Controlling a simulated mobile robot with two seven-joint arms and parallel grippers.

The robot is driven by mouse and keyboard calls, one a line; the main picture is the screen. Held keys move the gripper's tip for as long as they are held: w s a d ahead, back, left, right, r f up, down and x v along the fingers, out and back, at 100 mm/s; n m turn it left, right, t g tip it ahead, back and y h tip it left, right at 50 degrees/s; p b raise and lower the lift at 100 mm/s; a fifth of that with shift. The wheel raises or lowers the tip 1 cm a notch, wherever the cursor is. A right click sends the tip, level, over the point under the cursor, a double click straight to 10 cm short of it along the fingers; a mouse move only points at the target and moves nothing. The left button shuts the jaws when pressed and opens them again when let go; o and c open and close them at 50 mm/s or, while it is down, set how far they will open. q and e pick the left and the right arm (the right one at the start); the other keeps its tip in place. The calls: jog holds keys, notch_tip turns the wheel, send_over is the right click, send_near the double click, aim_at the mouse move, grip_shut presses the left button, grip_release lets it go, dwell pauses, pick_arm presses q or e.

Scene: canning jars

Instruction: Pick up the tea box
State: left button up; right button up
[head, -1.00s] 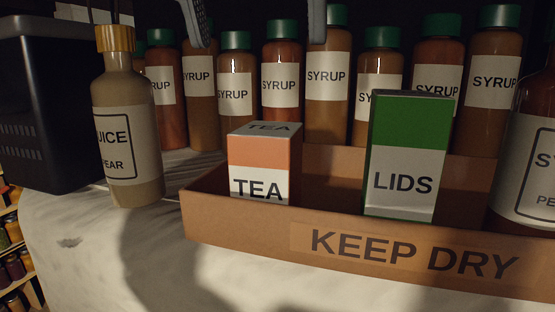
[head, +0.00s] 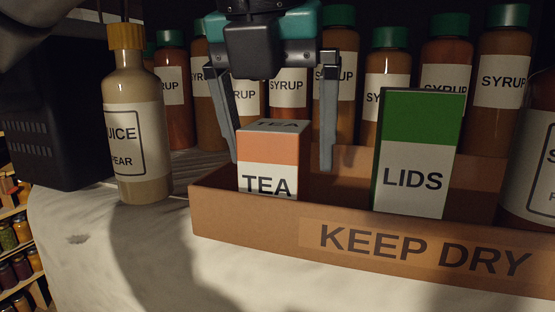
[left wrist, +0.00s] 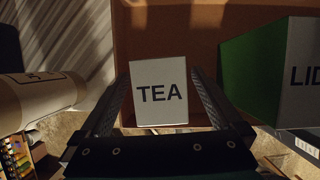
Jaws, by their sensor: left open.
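The tea box (head: 268,160), orange and white with a grey top, stands upright in the left part of a brown cardboard box marked KEEP DRY (head: 245,221). My left gripper (head: 281,165) points down over it, open, with one finger on each side of the tea box. In the left wrist view the top of the tea box (left wrist: 159,92) lies between the two fingers (left wrist: 162,100). A gap shows at the right finger; whether the left finger touches cannot be told. My right gripper is not in view.
A green and white lids box (head: 415,153) stands to the right in the same cardboard box. A juice bottle (head: 140,140) stands left of it, beside a dark crate (head: 60,120). Several syrup bottles (head: 388,90) line the back.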

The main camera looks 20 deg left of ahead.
pick_arm(q)
jog(key=shift+x, duration=0.85)
jog(key=shift+c, duration=0.2)
jog(key=c, duration=1.3)
jog(key=shift+r, duration=0.2)
